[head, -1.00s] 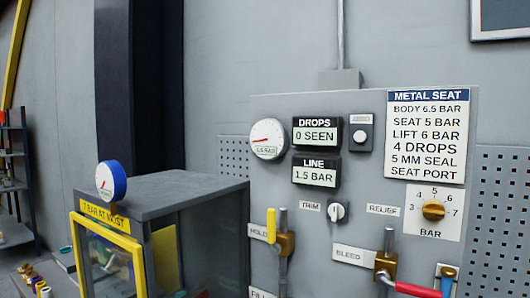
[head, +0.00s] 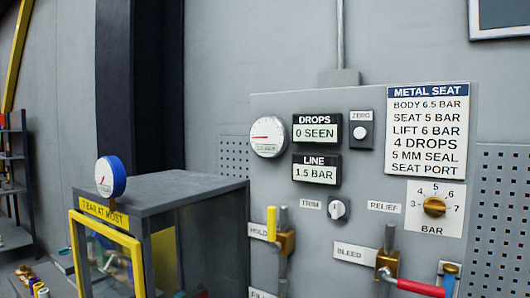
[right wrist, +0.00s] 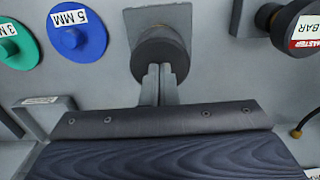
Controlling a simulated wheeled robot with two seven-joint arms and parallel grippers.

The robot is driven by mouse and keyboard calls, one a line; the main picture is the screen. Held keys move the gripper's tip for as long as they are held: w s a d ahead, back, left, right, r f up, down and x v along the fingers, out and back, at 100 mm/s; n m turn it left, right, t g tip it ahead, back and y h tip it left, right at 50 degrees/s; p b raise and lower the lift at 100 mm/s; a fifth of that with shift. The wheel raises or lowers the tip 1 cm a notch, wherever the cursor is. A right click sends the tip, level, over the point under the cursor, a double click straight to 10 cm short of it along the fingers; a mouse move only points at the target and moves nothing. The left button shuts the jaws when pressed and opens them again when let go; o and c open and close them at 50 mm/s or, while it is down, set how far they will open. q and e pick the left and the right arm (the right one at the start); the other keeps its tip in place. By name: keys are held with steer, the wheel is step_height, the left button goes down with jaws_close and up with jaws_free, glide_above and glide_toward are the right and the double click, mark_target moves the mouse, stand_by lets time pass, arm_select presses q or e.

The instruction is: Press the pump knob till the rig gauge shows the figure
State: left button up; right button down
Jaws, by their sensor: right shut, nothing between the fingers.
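In the right wrist view, my right gripper (right wrist: 158,84) is shut and empty. Its fingertips are at a dark round knob (right wrist: 160,50) on a grey plate; I cannot tell whether they touch it. No label shows on this knob. In the head view, a white round gauge (head: 268,138) is on the grey panel, its needle pointing left; its small figure is too blurred to read surely. The LINE display (head: 316,171) reads 1.5 BAR. A placard (head: 427,133) lists BODY 6.5 BAR, SEAT 5 BAR and LIFT 6 BAR. My left gripper is out of view.
The DROPS display (head: 317,131) reads 0 SEEN. The relief dial (head: 434,206) and red bleed lever (head: 418,288) are at right. A blue-rimmed gauge (head: 111,177) stands on the cabinet. A blue 5 MM disc (right wrist: 77,32) and a dark MASTER-labelled part (right wrist: 298,28) flank the knob.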

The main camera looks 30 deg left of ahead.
steer(key=shift+f+b, duration=1.2)
steer(key=shift+f, duration=0.65)
steer(key=shift+r, duration=0.1)
steer(key=shift+r+p, duration=3.05)
steer(key=shift+r, duration=0.25)
steer(key=shift+f, duration=0.25)
steer(key=shift+f+b, duration=2.5)
steer(key=shift+f, duration=0.65)
steer(key=shift+r+p, duration=2.95)
steer(key=shift+r, duration=0.4)
